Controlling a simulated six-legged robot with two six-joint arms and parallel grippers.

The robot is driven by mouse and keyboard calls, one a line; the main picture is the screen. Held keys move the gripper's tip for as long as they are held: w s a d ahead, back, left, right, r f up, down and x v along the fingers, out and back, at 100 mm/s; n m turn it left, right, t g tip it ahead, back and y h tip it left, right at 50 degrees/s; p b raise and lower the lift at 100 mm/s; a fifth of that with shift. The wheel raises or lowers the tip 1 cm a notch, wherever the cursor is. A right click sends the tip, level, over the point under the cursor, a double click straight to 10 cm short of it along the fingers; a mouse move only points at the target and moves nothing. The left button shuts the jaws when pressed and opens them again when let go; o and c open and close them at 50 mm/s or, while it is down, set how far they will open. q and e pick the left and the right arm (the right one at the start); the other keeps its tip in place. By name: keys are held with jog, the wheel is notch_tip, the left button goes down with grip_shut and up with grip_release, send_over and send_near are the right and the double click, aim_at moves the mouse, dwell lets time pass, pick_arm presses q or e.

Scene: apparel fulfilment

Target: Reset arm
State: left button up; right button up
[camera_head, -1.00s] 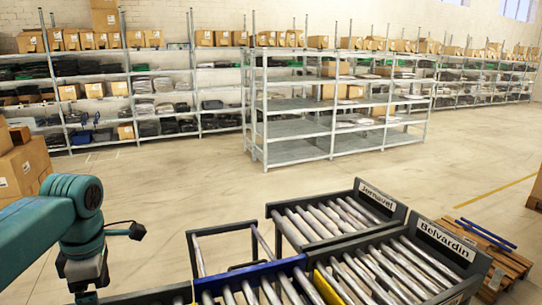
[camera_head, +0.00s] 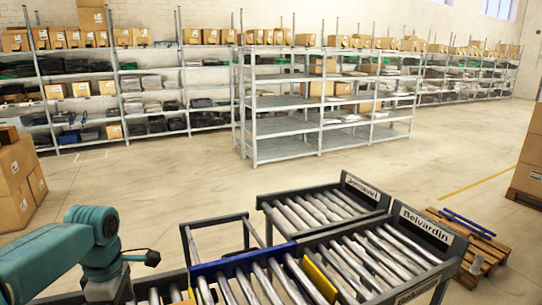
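My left arm (camera_head: 90,250) comes in from the lower left, with its teal links bent downward near the bottom edge. Its gripper is below the frame, so its fingers are hidden from me. A small black part sticks out to the right of the wrist. My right arm and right gripper are not in view. No object is seen held.
Roller conveyors marked Jornavel (camera_head: 316,208) and Belvardin (camera_head: 383,258) stand ahead. A blue bar (camera_head: 240,258) crosses the nearer rollers. A wooden pallet (camera_head: 484,246) lies right; cartons (camera_head: 18,185) are stacked left. Shelving (camera_head: 285,150) stands beyond clear floor.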

pick_arm(q)
jog(key=s+d+f+m+h, duration=0.2)
jog(key=d+f+m, duration=0.4)
jog(key=f, duration=0.6)
jog(key=s+d+f+m+h, duration=0.15)
jog(key=d+f+m, duration=0.25)
jog(key=d+f, duration=0.55)
jog(key=s+d+f+m, duration=0.3)
jog(key=s+f+m, duration=0.1)
jog(key=s+f, duration=0.35)
jog(key=s+d+f+m, duration=0.35)
jog(key=s+f, duration=0.25)
jog(key=s, duration=0.3)
notch_tip(320, 180, down, 10)
jog(key=m+b, duration=0.1)
jog(key=b, duration=0.9)
jog(key=shift+s+a+r+t, duration=0.15)
jog(key=shift+s+a+t, duration=0.15)
jog(key=shift+a, duration=0.1)
jog(key=shift+w+h, duration=0.1)
jog(key=shift+h, duration=0.15)
